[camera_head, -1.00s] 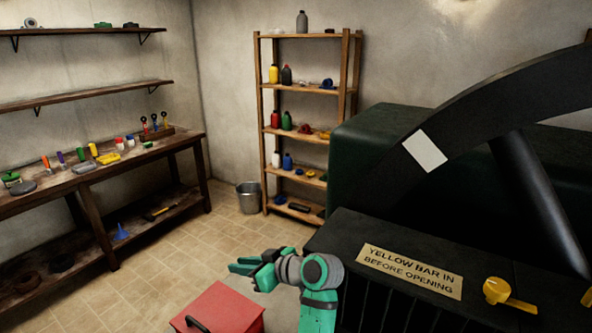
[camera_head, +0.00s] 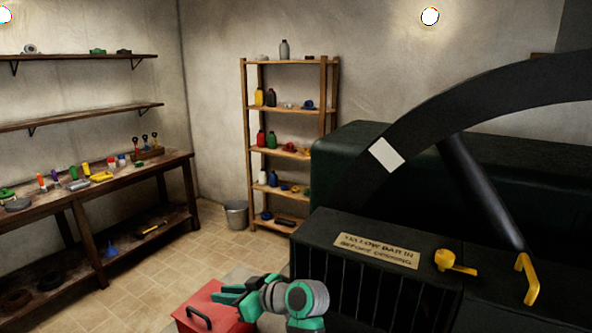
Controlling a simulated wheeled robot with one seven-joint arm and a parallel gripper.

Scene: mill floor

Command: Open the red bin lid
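The red bin (camera_head: 213,309) stands on the floor at the bottom of the view, partly cut off by the lower edge. Its red lid looks shut, and a black handle (camera_head: 199,317) sits on it. My gripper (camera_head: 226,293) is green with grey joints and shows just above and to the right of the bin, pointing left. Its fingers look spread, with nothing seen between them. Whether the gripper touches the lid cannot be told from this angle.
A dark machine (camera_head: 420,185) with a black wheel and yellow handles (camera_head: 527,279) fills the right side. A sign (camera_head: 376,250) mentions a yellow bar. A workbench (camera_head: 100,182) stands left, a shelf rack (camera_head: 328,95) and metal bucket (camera_head: 236,215) behind. Tiled floor between is clear.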

